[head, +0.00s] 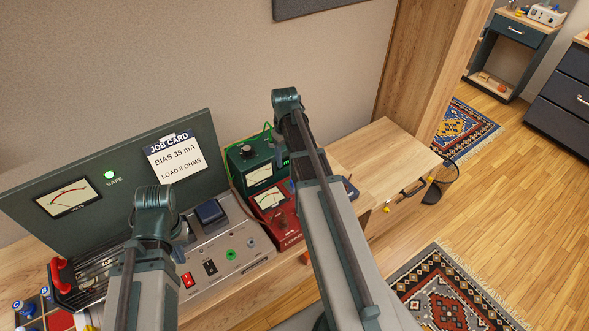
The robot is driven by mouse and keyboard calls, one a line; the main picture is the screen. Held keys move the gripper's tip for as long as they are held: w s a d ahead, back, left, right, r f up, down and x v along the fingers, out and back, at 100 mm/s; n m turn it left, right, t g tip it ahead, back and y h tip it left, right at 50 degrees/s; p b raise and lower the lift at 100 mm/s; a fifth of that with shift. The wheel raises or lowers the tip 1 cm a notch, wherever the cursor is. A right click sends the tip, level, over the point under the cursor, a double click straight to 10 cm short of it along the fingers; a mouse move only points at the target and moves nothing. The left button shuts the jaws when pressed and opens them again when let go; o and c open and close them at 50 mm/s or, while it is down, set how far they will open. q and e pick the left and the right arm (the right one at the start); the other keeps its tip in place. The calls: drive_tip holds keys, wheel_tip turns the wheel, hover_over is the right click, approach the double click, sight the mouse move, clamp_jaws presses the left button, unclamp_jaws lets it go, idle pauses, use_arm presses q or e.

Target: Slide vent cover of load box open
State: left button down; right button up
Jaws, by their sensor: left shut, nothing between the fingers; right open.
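The load box (270,202) is the red unit with a white meter, right of the grey amplifier panel. My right arm covers its right part, and I cannot make out its vent cover. My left gripper (179,253) is shut and empty over the left part of the grey panel, apart from the load box and partly hidden by its own wrist. My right gripper (290,186) is open beside the load box, mostly hidden behind my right arm. I cannot tell whether it touches the box.
A dark green meter unit (252,165) with a green cable stands behind the load box. The grey panel (222,256) carries switches and a blue block (210,212). A job card (174,157) hangs on the upright meter board. The wooden bench top (378,155) is clear at right.

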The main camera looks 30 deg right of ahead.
use_arm(q)
drive_tip(key=shift+w+d, duration=0.1)
drive_tip(key=shift+w, duration=0.2)
use_arm(e)
drive_tip(key=d, duration=0.2)
drive_tip(key=shift+w+d+r, duration=0.1)
drive_tip(key=shift+w+d, duration=0.2)
drive_tip(key=shift+d, duration=0.1)
use_arm(q)
wheel_tip(320, 180, down, 14)
drive_tip(key=b, duration=1.4)
drive_tip(key=shift+r, duration=0.15)
use_arm(e)
wheel_tip(320, 180, down, 14)
drive_tip(key=shift+r, duration=0.1)
use_arm(q)
drive_tip(key=shift+r, duration=0.1)
use_arm(e)
clamp_jaws()
